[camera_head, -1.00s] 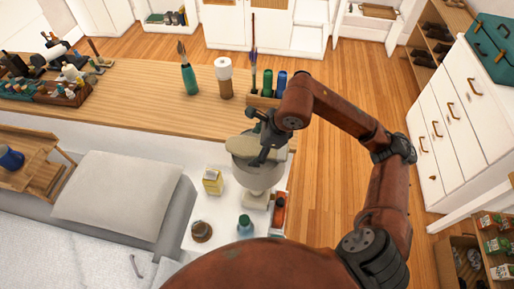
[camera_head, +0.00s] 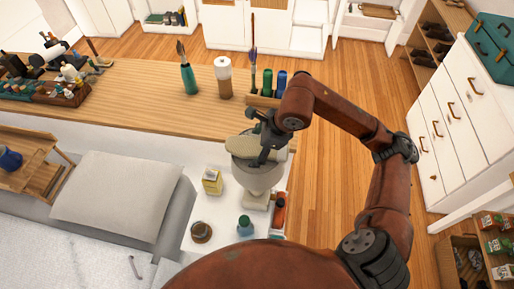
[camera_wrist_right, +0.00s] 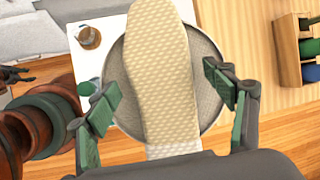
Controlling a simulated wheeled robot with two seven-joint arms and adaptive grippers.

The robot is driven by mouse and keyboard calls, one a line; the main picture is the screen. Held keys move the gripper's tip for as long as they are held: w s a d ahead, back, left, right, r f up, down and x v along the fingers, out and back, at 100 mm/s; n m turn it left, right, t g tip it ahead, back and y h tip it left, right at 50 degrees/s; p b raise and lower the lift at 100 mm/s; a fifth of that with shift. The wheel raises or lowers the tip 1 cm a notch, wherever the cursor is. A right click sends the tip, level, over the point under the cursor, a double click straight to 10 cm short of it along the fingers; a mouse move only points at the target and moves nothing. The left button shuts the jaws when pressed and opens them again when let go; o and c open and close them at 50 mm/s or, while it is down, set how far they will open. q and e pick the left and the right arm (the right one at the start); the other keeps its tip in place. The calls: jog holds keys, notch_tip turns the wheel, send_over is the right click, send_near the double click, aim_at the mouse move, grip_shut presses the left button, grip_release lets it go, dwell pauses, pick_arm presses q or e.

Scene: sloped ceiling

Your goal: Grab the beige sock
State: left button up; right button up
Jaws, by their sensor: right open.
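The beige sock (camera_wrist_right: 160,75) lies across a round grey bowl-like dish (camera_wrist_right: 208,82) in the right wrist view, with its lower end over the rim. In the head view the sock (camera_head: 222,149) lies on top of the same dish, on a pale pedestal. My right gripper (camera_wrist_right: 165,95) is open, with one green-padded finger on each side of the sock and a gap to each. In the head view the right gripper (camera_head: 262,153) hangs over the sock's right part and hides some of it. My left gripper is not in view.
The dish stands on a white surface (camera_head: 208,238) with a yellow carton (camera_head: 212,182), a teal bottle (camera_head: 245,226) and a brown jar (camera_head: 201,232). A holder with green and blue cylinders (camera_head: 263,98) stands close behind on the wooden counter (camera_head: 150,88). A bed with a pillow (camera_head: 117,192) is at left.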

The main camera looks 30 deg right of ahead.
jog(key=shift+c, duration=0.3)
jog(key=c, duration=1.2)
